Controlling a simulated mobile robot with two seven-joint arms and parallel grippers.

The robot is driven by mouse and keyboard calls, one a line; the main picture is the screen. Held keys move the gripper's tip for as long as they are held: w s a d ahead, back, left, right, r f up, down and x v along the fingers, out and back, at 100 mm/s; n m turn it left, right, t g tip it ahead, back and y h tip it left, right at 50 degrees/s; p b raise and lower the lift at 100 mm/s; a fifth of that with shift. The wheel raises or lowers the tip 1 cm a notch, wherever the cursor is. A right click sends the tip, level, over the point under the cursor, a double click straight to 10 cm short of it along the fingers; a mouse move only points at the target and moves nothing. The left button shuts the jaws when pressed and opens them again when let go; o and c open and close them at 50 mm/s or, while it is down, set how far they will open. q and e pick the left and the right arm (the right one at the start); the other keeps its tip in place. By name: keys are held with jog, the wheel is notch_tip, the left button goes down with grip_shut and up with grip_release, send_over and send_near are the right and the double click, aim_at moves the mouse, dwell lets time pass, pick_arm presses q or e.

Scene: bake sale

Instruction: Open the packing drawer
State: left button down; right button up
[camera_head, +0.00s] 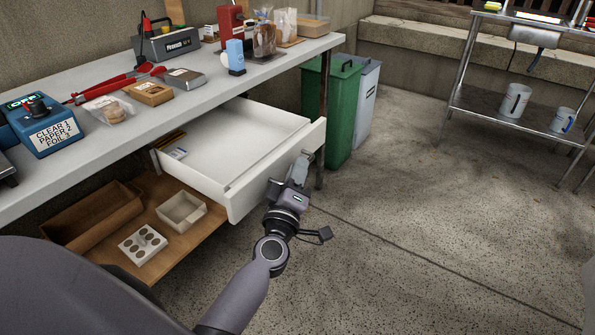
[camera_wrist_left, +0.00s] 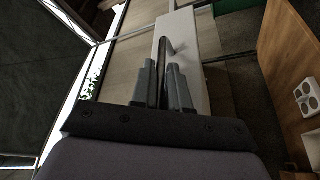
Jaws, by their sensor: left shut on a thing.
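The white packing drawer (camera_head: 245,200) is pulled well out from under the table, and much of its inside shows. Its floor is mostly bare, with a few small items (camera_head: 176,152) at the back left. My left gripper (camera_head: 291,182) is at the drawer's front face, shut on its handle (camera_head: 304,161). In the left wrist view the fingers (camera_wrist_left: 165,82) close around the dark bar handle (camera_wrist_left: 161,62) in front of the white drawer front (camera_wrist_left: 190,45). My right gripper is in neither view.
The white table (camera_head: 215,86) carries a blue sealer box (camera_head: 42,127), red-handled tool, scale and bags. Below the drawer, a wooden shelf (camera_head: 185,245) holds trays. A green bin (camera_head: 330,105) stands just beyond the drawer. The floor to the right is clear up to a metal rack (camera_head: 480,108).

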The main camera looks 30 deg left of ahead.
pick_arm(q)
jog(key=c, duration=1.5)
grip_release()
jog(key=shift+s, duration=0.15)
jog(key=shift+s+d+f, duration=0.1)
jog(key=shift+s+f, duration=0.05)
jog(key=shift+s, duration=0.2)
jog(key=v, duration=0.6)
jog(key=shift+s, duration=0.1)
